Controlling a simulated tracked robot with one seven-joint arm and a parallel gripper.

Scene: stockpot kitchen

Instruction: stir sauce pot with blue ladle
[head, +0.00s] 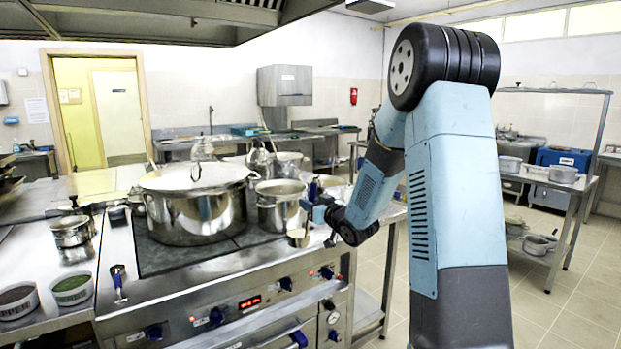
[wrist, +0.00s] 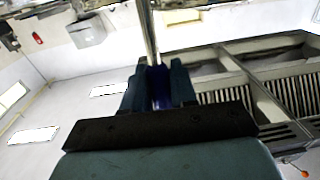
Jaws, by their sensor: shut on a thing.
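My gripper (head: 318,208) is shut on a blue handle (wrist: 158,88), at the right of the stove. A thin metal shaft (wrist: 148,35) runs from the handle in the wrist view; its far end is out of that view. A small metal cup shape (head: 298,238) shows just below my gripper in the head view; I cannot tell if it is the ladle's bowl. A medium steel pot (head: 281,213) stands just left of my gripper. A large steel stockpot (head: 197,218) stands further left. No label shows which is the sauce pot.
Another steel pot (head: 287,161) stands behind. A small utensil with a blue handle (head: 119,285) lies on the left counter, near a green-labelled container (head: 72,289) and smaller pots (head: 72,233). The stove's front edge has knobs.

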